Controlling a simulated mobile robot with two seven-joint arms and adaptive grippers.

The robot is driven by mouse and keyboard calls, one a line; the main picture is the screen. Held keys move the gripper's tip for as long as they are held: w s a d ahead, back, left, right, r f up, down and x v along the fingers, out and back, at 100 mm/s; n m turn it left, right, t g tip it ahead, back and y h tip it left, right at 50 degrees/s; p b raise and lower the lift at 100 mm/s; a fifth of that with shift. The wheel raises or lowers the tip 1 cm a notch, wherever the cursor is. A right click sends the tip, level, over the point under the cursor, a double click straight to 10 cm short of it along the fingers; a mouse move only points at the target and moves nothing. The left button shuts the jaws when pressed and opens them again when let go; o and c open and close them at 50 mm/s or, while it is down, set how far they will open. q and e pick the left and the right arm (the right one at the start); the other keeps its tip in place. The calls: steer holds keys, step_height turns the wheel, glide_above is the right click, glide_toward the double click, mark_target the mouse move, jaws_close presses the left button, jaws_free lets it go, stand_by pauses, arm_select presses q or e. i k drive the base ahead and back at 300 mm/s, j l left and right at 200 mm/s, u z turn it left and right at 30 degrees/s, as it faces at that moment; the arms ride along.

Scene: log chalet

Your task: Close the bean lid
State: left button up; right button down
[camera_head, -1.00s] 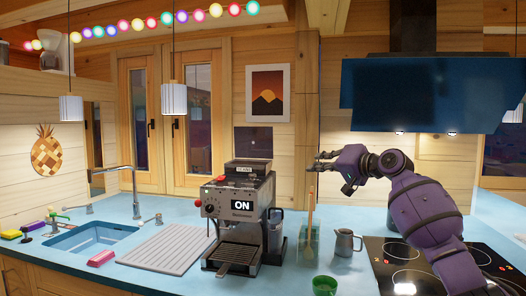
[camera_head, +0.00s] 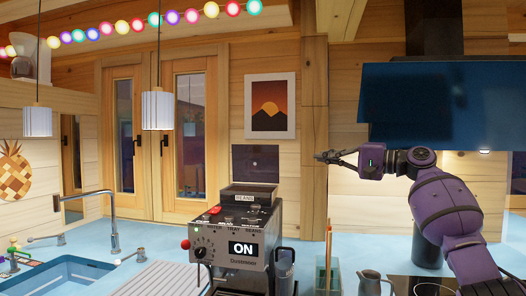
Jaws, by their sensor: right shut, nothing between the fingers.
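The coffee machine (camera_head: 240,245) stands on the counter with an "ON" display on its front. Its bean hopper (camera_head: 248,196), labelled BEANS, is on top and looks uncovered. A dark square panel (camera_head: 255,164) with a small spot in its middle stands upright just behind the hopper. It looks like the raised bean lid, though I cannot see its hinge. My right gripper (camera_head: 322,157) is shut and empty, to the right of the panel at about its height, pointing left and apart from it. My left gripper is not in view.
A glass holder with wooden utensils (camera_head: 328,265) and a metal jug (camera_head: 370,282) stand right of the machine. The sink (camera_head: 65,275) and faucet (camera_head: 113,215) are at left. A dark range hood (camera_head: 440,105) hangs near my right arm. Pendant lamps (camera_head: 157,110) hang at left.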

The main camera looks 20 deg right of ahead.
mark_target(253, 163)
steer(key=i+l, duration=0.15)
steer(key=i, duration=0.25)
steer(key=i+l, duration=0.15)
steer(key=i, duration=0.25)
steer(key=i+l, duration=0.15)
steer(key=i, duration=0.25)
